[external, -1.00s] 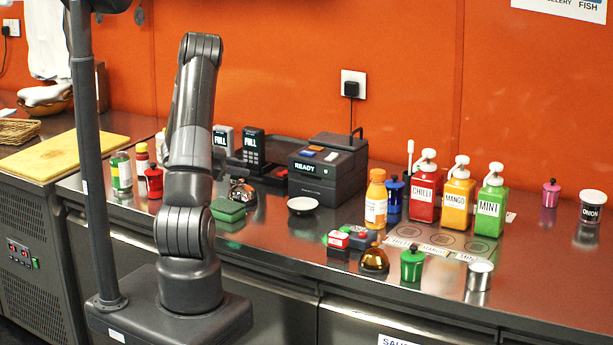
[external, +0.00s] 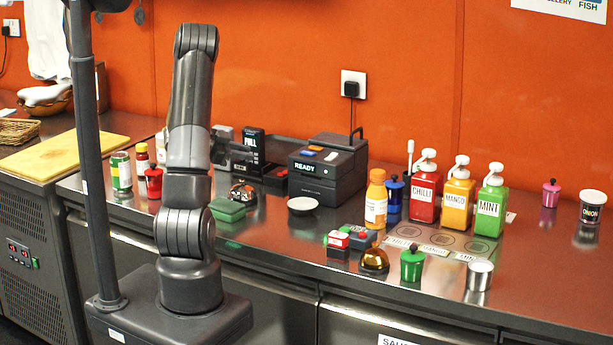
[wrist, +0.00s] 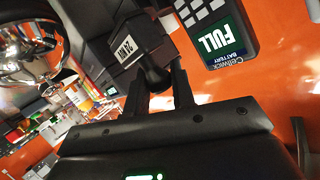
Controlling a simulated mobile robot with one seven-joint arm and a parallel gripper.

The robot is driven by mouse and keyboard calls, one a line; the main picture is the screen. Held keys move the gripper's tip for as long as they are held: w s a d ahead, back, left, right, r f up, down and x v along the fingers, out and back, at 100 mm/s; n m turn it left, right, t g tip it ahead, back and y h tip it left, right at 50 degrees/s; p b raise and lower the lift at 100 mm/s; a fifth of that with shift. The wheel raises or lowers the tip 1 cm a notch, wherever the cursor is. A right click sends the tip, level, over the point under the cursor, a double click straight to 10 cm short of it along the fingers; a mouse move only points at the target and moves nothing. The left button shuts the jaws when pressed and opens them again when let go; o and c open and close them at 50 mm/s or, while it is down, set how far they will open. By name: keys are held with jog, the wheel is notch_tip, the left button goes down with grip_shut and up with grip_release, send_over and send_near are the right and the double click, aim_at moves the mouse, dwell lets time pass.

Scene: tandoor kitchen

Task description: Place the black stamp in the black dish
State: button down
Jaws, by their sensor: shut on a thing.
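The black stamp (wrist: 128,48) is in the wrist view, a dark block with a white label that seems to read "24 NOV". My gripper (wrist: 160,85) is shut on its dark handle, and the stamp is tilted in this view. In the external view my arm hides most of the gripper; a dark shape (external: 222,137) beside the arm, in front of the left battery, seems to be the stamp. A small round dish (external: 302,205), dark with a pale sheen on top, lies on the steel counter right of the arm. I take it for the black dish; it looks empty.
A battery marked FULL (external: 252,147) stands in a charger behind the dish, near a dark READY machine (external: 326,170). A silver bell (external: 242,192) and green box (external: 228,210) lie left of the dish. An orange-capped bottle (external: 375,200) stands to its right.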

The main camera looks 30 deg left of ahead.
jog(key=s+d+r+m+g+h, duration=0.2)
jog(key=s+d+m+g, duration=0.15)
jog(key=d, duration=0.75)
jog(key=s+d+r+m+g+h, duration=0.25)
jog(key=s+d, duration=0.25)
jog(key=d, duration=0.6)
jog(key=s+d+r+m+g+h, duration=0.1)
jog(key=s+d+r+m+g, duration=0.2)
jog(key=d, duration=0.7)
jog(key=shift+h, duration=0.25)
jog(key=shift+w+a+f, duration=0.95)
jog(key=shift+a+f, duration=0.55)
jog(key=shift+f, duration=0.45)
jog(key=shift+w+a+f, duration=0.95)
jog(key=shift+a+f, duration=0.5)
jog(key=shift+f, duration=0.45)
jog(key=shift+w+a+f, duration=0.95)
jog(key=shift+a+f, duration=0.55)
jog(key=shift+f, duration=0.45)
jog(key=shift+f, duration=0.15)
jog(key=c, duration=1.2)
grip_release()
jog(key=shift+c, duration=0.2)
